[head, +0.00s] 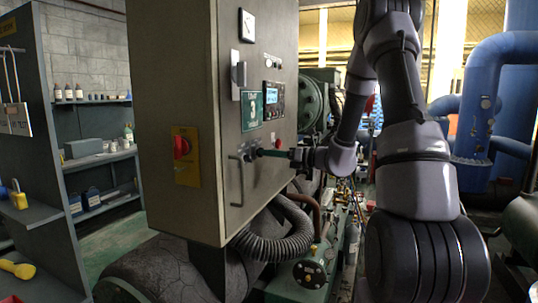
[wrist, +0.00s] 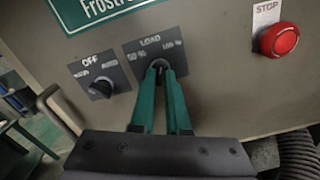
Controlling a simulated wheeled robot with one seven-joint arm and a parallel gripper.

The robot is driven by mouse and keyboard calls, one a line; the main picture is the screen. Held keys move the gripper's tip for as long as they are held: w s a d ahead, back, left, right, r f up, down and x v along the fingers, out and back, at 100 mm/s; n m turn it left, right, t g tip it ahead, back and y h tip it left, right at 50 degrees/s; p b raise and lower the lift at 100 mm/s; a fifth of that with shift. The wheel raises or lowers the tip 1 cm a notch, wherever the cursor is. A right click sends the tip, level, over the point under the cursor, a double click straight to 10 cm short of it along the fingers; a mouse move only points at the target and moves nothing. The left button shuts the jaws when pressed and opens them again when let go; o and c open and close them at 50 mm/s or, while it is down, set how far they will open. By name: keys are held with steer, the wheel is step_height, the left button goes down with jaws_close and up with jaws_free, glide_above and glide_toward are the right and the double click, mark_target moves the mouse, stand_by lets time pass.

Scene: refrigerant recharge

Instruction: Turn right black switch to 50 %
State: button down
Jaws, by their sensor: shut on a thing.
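The right black switch (wrist: 159,70) sits on a dark plate marked LOAD (wrist: 151,48), with a 50 % mark at upper left and a 100 % mark at upper right. My gripper (wrist: 160,66) has its two green fingers shut on this switch. The fingers hide most of the knob, so its exact pointing angle is hard to tell. In the head view, my gripper (head: 261,153) reaches the cabinet front from the right. The left black switch (wrist: 101,88), on a plate marked OFF, MAN and AUTO, is apart from the fingers.
A red STOP button (wrist: 279,39) is right of the switch. A metal door handle (wrist: 60,108) is at the left. In the head view, a yellow-backed red switch (head: 182,147) is on the cabinet side, and a ribbed hose (head: 275,235) hangs below the cabinet.

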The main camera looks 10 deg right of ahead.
steer(key=n, duration=0.4)
steer(key=shift+n, duration=0.3)
steer(key=n, duration=0.4)
stand_by(0.3)
